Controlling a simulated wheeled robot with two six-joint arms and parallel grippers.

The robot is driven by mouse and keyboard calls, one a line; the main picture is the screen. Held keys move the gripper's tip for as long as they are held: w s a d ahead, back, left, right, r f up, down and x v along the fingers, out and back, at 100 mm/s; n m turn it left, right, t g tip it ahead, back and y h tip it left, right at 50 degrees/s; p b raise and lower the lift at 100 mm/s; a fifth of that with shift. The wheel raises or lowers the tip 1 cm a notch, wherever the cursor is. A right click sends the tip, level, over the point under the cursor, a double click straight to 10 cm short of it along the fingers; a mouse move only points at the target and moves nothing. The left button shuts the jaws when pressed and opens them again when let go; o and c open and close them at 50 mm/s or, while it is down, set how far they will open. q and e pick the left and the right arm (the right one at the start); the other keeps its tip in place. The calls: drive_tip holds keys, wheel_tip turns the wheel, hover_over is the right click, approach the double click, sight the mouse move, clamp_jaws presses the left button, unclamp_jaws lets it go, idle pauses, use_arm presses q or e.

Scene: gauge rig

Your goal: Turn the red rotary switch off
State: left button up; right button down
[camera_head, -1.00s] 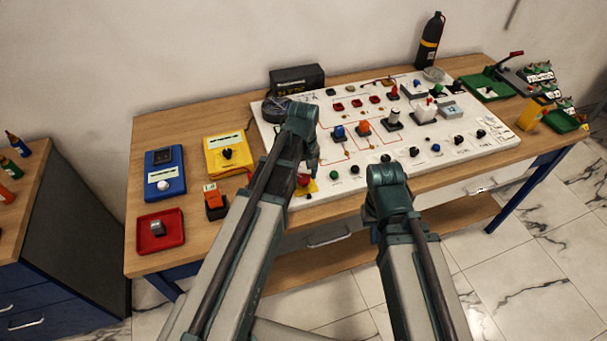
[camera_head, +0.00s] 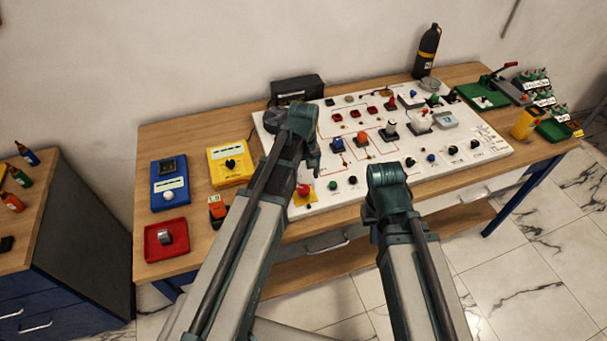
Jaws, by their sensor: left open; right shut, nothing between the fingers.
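On the white panel (camera_head: 478,155), an orange-red knob (camera_head: 362,138) on a dark base stands between a blue knob (camera_head: 338,144) and a pale knob (camera_head: 391,128). A smaller red-topped part (camera_head: 391,103) stands farther back. I cannot tell which is the red rotary switch, nor its setting. A red mushroom button on a yellow plate (camera_head: 304,192) sits at the panel's near left, partly beside my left arm. Both my arms rise from the bottom edge to teal joints in front of the panel. No fingers of either gripper show.
Left on the wooden table are a blue meter (camera_head: 169,185), a yellow box (camera_head: 229,163), a red tray (camera_head: 166,240) and an orange device (camera_head: 217,211). A black bottle (camera_head: 427,51) stands at the back. Green trays lie at the right. My arms cover part of the panel's near side.

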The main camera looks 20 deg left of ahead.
sight(304, 190)
use_arm(q)
wheel_tip(304, 190, up, 8)
drive_tip(key=p, duration=0.7)
drive_tip(key=shift+r, duration=0.25)
use_arm(e)
wheel_tip(304, 190, up, 8)
drive_tip(key=shift+r, duration=0.2)
use_arm(q)
drive_tip(key=s+d+f+m+b, duration=0.4)
drive_tip(key=s+d+m, duration=0.1)
drive_tip(key=s, duration=0.2)
drive_tip(key=s+d+f+m+y+b, duration=0.1)
drive_tip(key=s+d+f+m+b, duration=0.2)
drive_tip(key=s+d+m, duration=0.2)
drive_tip(key=s+d, duration=0.1)
drive_tip(key=s, duration=0.2)
drive_tip(key=shift+f+m+b, duration=0.35)
drive_tip(key=shift+f+m, duration=0.05)
use_arm(e)
wheel_tip(304, 190, down, 8)
